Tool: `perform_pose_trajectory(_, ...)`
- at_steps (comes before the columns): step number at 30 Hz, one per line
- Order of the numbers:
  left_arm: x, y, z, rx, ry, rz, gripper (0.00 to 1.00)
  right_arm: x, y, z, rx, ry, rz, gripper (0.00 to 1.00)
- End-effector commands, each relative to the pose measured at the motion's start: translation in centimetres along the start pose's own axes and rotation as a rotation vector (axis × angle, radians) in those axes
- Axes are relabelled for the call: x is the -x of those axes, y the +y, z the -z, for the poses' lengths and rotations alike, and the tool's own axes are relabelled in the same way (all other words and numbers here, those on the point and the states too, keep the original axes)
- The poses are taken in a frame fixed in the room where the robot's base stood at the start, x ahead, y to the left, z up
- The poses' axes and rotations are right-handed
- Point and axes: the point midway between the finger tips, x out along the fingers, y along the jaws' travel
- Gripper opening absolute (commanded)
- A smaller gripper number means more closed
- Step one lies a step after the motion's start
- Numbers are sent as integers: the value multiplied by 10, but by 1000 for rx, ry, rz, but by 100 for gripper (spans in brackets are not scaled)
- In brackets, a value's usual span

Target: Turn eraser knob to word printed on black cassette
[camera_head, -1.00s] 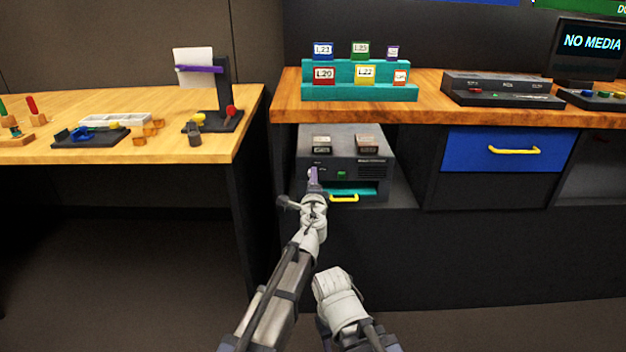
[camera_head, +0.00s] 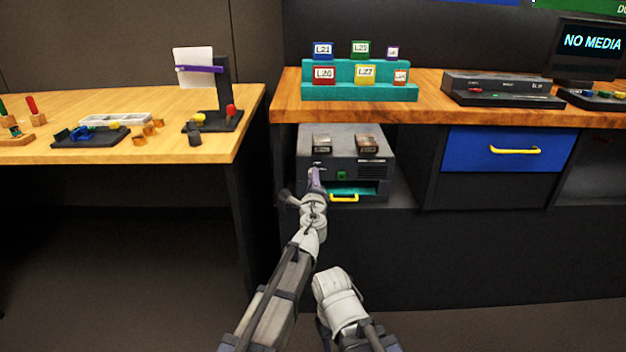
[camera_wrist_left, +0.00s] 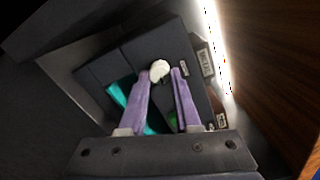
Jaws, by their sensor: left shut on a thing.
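The eraser (camera_head: 350,172) is a dark grey box in the cubby under the right counter, with a green button and a teal slot with a yellow handle on its front. Its pale round knob (camera_wrist_left: 159,70) shows between my left gripper's purple fingertips (camera_wrist_left: 163,73) in the left wrist view. In the head view the left gripper (camera_head: 315,180) is at the eraser's front left, shut on the knob and hiding most of it. My right gripper is not in view.
The right counter (camera_head: 440,114) overhangs the eraser and bears a teal rack (camera_head: 345,92) of labelled cassettes. A blue drawer (camera_head: 505,150) is to the right. A wooden table (camera_head: 100,151) with several small items stands left, its dark side panel near my left arm.

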Motion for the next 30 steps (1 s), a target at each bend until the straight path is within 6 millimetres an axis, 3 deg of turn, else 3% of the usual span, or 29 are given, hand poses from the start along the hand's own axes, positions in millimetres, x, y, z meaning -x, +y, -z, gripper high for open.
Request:
perform_pose_trajectory(1, 1, 0, 1, 2, 2, 0, 0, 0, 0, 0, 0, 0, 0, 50)
perform_pose_trajectory(2, 1, 0, 1, 2, 2, 0, 35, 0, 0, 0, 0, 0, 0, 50)
perform_pose_trajectory(9, 1, 0, 0, 2, 1, 0, 62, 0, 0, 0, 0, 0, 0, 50)
perform_pose_trajectory(20, 4, 0, -1, 1, 0, 0, 62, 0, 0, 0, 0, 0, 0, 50)
perform_pose_trajectory(30, 40, 4, -9, 1, -4, -2, 62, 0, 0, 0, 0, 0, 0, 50)
